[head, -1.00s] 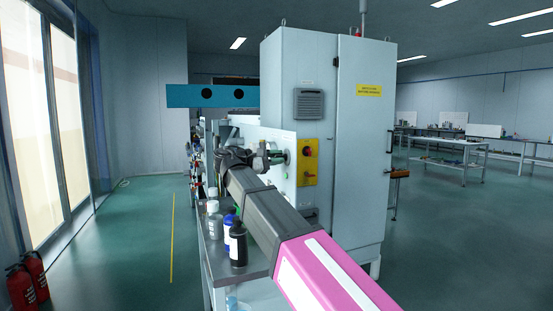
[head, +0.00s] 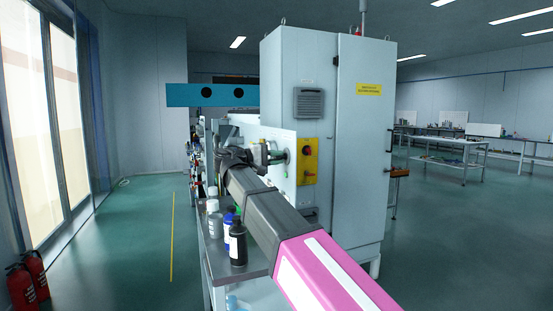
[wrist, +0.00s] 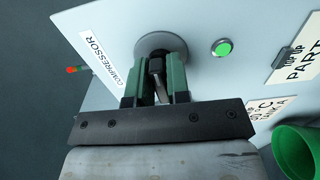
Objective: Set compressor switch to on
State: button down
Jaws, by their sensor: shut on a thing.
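The compressor switch (wrist: 160,46) is a grey round disc on a pale panel, beside a white label reading COMPRESSOR (wrist: 103,60) in the wrist view. My gripper (wrist: 158,75) is at the switch, its two green fingers close around a dark narrow handle in front of the disc. The fingers hide most of the handle, so its exact angle is hard to read. In the head view my gripper (head: 276,155) reaches the panel (head: 283,187), and the switch is small and partly hidden there.
A lit green button (wrist: 221,47) sits right of the switch. A green cup-like part (wrist: 296,150) is at the lower right. Bottles (head: 237,243) stand on the bench below my arm.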

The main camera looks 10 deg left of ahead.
dwell(0.3)
jog(key=c, duration=1.2)
grip_release()
jog(key=shift+o, duration=0.2)
jog(key=shift+s, duration=0.1)
jog(key=v, duration=1)
jog(key=shift+a, duration=0.35)
jog(key=shift+s+d+f, duration=0.1)
